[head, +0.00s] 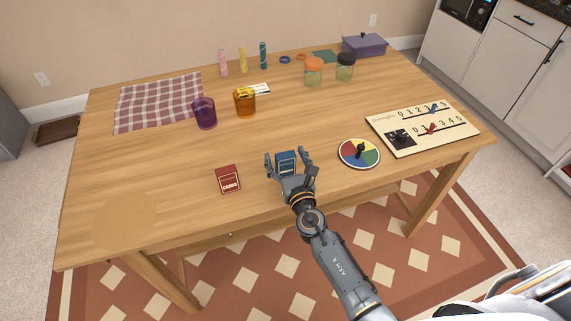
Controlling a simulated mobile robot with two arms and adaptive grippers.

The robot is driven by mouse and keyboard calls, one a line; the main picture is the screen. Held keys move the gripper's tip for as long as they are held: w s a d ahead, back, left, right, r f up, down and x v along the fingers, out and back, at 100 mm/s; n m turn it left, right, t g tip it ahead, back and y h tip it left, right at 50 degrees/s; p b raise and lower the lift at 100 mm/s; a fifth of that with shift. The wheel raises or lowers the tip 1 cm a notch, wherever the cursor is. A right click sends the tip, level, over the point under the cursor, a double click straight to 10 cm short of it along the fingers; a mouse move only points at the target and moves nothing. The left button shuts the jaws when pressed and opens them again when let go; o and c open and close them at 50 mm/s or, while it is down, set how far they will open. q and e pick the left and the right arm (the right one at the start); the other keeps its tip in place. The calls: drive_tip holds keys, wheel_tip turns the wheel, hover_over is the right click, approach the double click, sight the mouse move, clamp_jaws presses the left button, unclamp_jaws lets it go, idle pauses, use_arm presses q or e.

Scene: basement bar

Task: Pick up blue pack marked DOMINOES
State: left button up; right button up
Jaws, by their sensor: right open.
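The blue pack (286,158) stands on the wooden table near its front edge, in the middle of the head view. Its marking is too small to read. My right gripper (286,157) is open, with one finger on each side of the pack. I cannot tell whether either finger touches it. The gripper's palm hides the lower part of the pack. My left gripper is not in view.
A red pack marked CARDS (229,179) is left of the gripper. A coloured spinner disc (345,156) and a score board (455,139) are to the right. Purple (204,114) and amber cups (245,103) stand farther back.

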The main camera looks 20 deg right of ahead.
drive_tip(key=c, duration=1.3)
drive_tip(key=shift+r, duration=0.1)
